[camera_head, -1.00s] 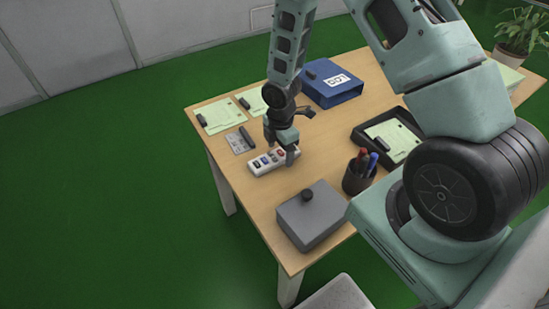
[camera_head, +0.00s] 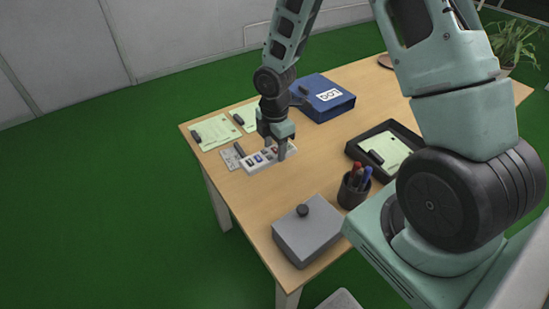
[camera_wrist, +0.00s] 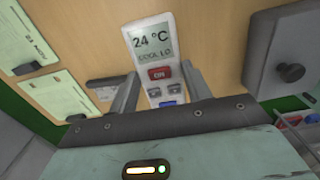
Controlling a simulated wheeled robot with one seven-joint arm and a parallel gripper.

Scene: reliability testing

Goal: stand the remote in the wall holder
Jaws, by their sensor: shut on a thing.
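The remote (camera_head: 256,163) is white, with a screen reading 24 °C and coloured buttons. My gripper (camera_head: 274,150) is shut on it and appears to hold it a little above the wooden table. In the wrist view the remote (camera_wrist: 151,40) is between the two fingers of my gripper (camera_wrist: 160,80), its screen end sticking out beyond them. Part of its button end is hidden by the gripper body. A small pale fixture (camera_head: 258,36) is low on the back wall; I cannot tell whether it is the holder.
The table (camera_head: 235,190) holds a grey card with a dark bar (camera_head: 230,158), green sheets (camera_head: 214,133), a blue binder (camera_head: 322,103), a black tray (camera_head: 412,129), a pen cup (camera_head: 353,192) and a grey box (camera_head: 312,234). Green floor (camera_head: 90,200) is clear at left.

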